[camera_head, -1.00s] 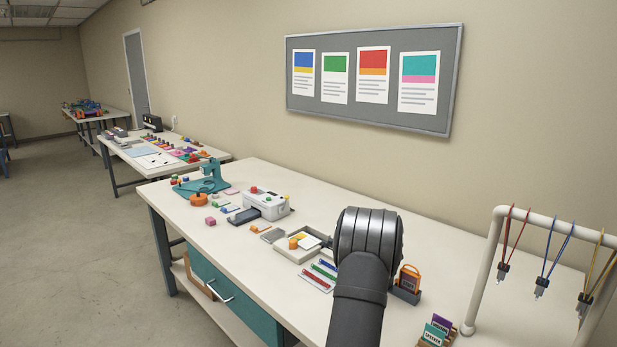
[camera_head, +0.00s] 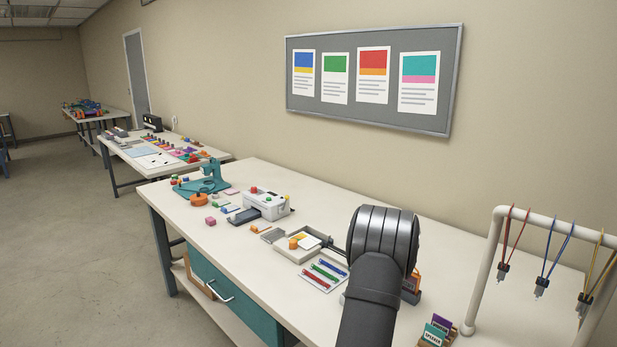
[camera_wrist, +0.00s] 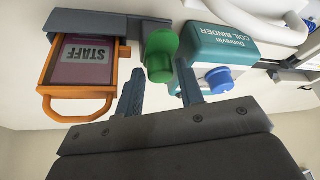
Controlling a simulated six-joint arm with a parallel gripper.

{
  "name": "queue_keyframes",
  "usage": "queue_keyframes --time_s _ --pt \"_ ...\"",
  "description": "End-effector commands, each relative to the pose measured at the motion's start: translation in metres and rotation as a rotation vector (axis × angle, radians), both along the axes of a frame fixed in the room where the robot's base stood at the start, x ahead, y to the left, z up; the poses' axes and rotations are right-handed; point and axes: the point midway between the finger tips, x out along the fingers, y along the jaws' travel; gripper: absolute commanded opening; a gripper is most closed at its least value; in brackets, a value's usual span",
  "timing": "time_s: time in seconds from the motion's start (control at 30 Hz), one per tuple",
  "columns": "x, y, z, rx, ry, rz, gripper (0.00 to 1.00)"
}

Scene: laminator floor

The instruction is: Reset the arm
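My arm (camera_head: 375,270) stands over the right part of the near workbench in the head view, its black rounded joint facing the camera. In the wrist view my gripper (camera_wrist: 158,88) has its two dark fingers apart, with a gap between them. I see nothing held. A green knob (camera_wrist: 160,55) shows just beyond the gap; I cannot tell how far away it is. The fingers are not clearly visible in the head view.
An orange-framed STAFF badge (camera_wrist: 92,60) in a dark holder shows at left in the wrist view, with a teal coil binder box (camera_wrist: 222,47) and blue knob (camera_wrist: 217,79) at right. A white rack (camera_head: 540,217) hangs coloured cords. Pens (camera_head: 323,272) and a tray (camera_head: 290,254) lie left.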

Motion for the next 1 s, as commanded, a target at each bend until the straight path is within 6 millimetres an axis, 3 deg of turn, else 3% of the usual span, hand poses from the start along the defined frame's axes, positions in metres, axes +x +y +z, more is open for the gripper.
queue_keyframes --time_s 0.27,0.63,1.0 --pt "0.000 -0.002 0.000 0.000 0.000 0.154 0.35" --pt "-0.024 0.001 0.060 -0.001 -0.002 0.155 0.35" --pt "-0.031 0.002 0.075 0.000 0.000 0.155 0.35"
